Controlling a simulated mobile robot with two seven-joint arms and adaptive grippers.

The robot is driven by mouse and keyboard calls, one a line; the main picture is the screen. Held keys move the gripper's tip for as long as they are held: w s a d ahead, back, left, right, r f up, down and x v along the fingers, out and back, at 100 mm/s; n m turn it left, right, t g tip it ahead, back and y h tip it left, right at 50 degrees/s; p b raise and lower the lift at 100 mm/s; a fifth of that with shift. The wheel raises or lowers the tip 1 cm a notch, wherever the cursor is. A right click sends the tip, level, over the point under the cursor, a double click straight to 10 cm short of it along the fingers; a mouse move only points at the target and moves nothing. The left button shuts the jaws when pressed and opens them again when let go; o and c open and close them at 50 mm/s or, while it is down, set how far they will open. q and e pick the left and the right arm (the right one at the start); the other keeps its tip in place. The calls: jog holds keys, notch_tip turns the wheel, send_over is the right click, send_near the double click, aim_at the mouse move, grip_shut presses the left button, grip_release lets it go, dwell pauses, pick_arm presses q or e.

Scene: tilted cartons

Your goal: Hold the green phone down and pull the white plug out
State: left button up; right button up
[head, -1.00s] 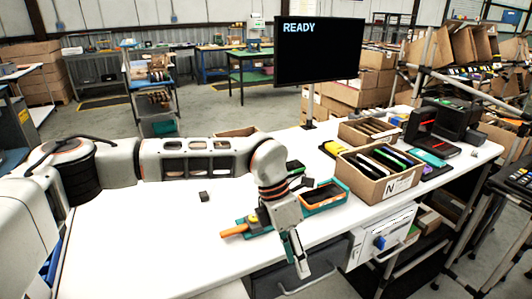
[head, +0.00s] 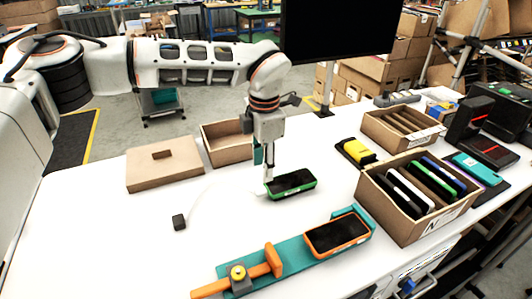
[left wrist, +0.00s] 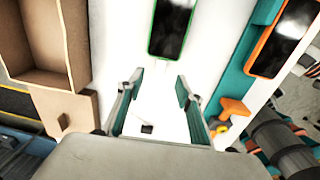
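The green phone (head: 291,184), green-rimmed with a dark screen, lies flat on the white table. It also shows at the top of the left wrist view (left wrist: 171,27). A small white plug (head: 257,193) is at the phone's left end; white on white, its outline is hard to see. A thin pale cable runs left towards a small dark block (head: 179,222). My left gripper (head: 267,172) points down by the phone's left end. In the left wrist view its fingers (left wrist: 159,78) are apart with nothing gripped between them.
An orange phone (head: 337,235) sits in a teal holder (head: 291,252) with an orange clamp at the front. A carton of phones (head: 405,226) stands right. An empty carton (head: 228,155) and a cardboard box (head: 164,170) stand behind. The table's left front is clear.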

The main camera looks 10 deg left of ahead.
aim_at(262, 190)
pick_arm(q)
jog(key=shift+f, duration=0.45)
notch_tip(262, 190, down, 6)
jog(key=shift+a+r, duration=0.1)
jog(key=shift+r, duration=0.1)
jog(key=shift+f, duration=0.55)
pick_arm(e)
jog(key=shift+s+a, duration=0.1)
jog(key=shift+s, duration=0.05)
